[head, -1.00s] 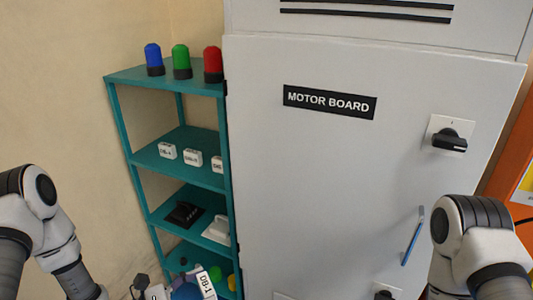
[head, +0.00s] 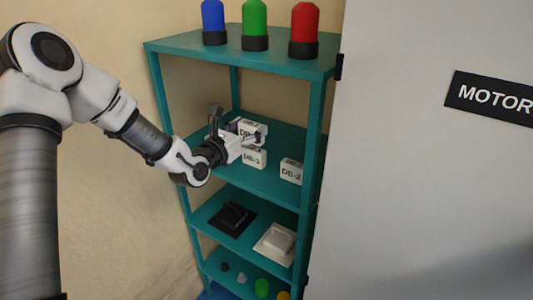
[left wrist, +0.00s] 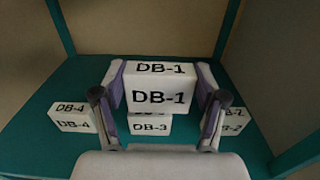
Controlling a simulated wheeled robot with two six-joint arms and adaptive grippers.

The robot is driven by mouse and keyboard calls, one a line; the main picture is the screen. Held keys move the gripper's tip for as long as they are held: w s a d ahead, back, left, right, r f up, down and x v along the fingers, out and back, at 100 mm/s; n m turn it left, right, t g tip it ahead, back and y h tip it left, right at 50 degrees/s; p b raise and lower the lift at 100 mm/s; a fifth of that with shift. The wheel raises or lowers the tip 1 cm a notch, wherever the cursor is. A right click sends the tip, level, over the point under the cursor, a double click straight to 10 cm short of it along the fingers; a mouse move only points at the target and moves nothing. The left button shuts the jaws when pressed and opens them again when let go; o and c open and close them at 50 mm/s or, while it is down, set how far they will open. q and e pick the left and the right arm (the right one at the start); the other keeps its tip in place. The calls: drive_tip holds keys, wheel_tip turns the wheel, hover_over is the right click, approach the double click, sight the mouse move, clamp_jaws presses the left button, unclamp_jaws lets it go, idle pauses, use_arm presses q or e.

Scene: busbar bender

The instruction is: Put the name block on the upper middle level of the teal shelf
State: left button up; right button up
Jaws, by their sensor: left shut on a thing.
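The white name block DB-1 (head: 254,127) is held between the fingers of my left gripper (head: 247,137), within the upper middle level of the teal shelf (head: 272,181). In the left wrist view the block (left wrist: 160,96) sits upright and level between both fingers (left wrist: 160,103), its label readable. It partly covers the DB-3 block (left wrist: 150,126) there. In the head view it appears above and behind DB-3 (head: 254,158); I cannot tell whether it touches the board. My right gripper is out of view.
On the same level, block DB-4 (left wrist: 73,117) stands left and DB-2 (head: 291,172) right. Blue, green and red lamps (head: 255,25) stand on the top level. Black and white items (head: 274,243) lie on the level below. A grey cabinet (head: 420,190) closes off the right side.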

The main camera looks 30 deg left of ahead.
sight(254, 154)
use_arm(q)
drive_tip(key=f, duration=0.9)
drive_tip(key=shift+s+a+f+p, duration=0.15)
drive_tip(key=shift+a+f+p, duration=0.05)
drive_tip(key=shift+f+p, duration=0.1)
drive_tip(key=shift+s+d+f, duration=0.1)
drive_tip(key=shift+f, duration=0.05)
drive_tip(key=o, duration=1.1)
drive_tip(key=shift+o, duration=0.2)
